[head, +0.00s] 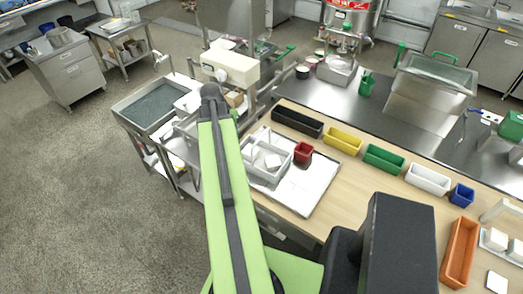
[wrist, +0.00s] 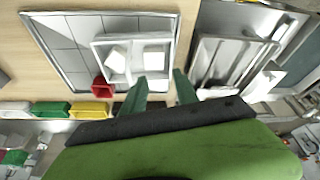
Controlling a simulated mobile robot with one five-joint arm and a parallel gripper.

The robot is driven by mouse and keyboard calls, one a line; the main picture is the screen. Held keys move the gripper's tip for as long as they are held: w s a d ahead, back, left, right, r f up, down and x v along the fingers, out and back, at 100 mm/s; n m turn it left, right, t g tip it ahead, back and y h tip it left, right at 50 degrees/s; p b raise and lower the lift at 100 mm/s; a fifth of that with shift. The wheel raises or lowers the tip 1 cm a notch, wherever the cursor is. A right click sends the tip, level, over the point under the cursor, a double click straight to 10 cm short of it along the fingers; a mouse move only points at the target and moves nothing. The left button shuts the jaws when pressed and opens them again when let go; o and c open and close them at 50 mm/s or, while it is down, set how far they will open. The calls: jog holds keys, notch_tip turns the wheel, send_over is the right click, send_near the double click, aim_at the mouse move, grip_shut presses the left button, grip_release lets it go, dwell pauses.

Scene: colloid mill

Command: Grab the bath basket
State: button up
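A pale grey-white basket, which I take for the bath basket (head: 266,178), sits on the white tray on the wooden worktop, right of my arm in the head view. In the wrist view the basket (wrist: 130,38) is at upper centre, with white blocks inside. My gripper (wrist: 160,77) shows two green fingers spread apart, with nothing between them. The fingertips are close to the basket's near right corner in that picture; I cannot tell their height above it. In the head view the fingers are hidden behind my arm.
A red bin (head: 303,152) stands right beside the basket. Black (head: 297,122), yellow (head: 343,140), green (head: 384,158) and white (head: 428,179) bins line the worktop. A steel cart with a dark basin (head: 153,107) stands left. Open floor lies at far left.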

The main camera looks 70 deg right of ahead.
jog(key=s+d+r+m, duration=0.2)
jog(key=s+d, duration=0.3)
jog(key=s, duration=0.3)
jog(key=shift+g, duration=0.3)
jog(key=b+x, duration=0.3)
jog(key=x, duration=0.1)
jog(key=b+x, duration=0.7)
jog(key=x, duration=0.1)
jog(key=shift+d+b, duration=0.3)
jog(key=shift+b, duration=0.05)
jog(key=shift+d+f+h, duration=0.1)
jog(key=shift+f+h, duration=0.1)
jog(key=shift+h, duration=0.1)
jog(key=shift+r, duration=0.1)
jog(key=b+x, duration=0.4)
jog(key=x, duration=0.1)
jog(key=shift+s+r, duration=0.1)
jog(key=shift+s, duration=0.15)
jog(key=shift+f+b, duration=0.3)
jog(key=shift+b, duration=0.25)
jog(key=shift+c, duration=0.5)
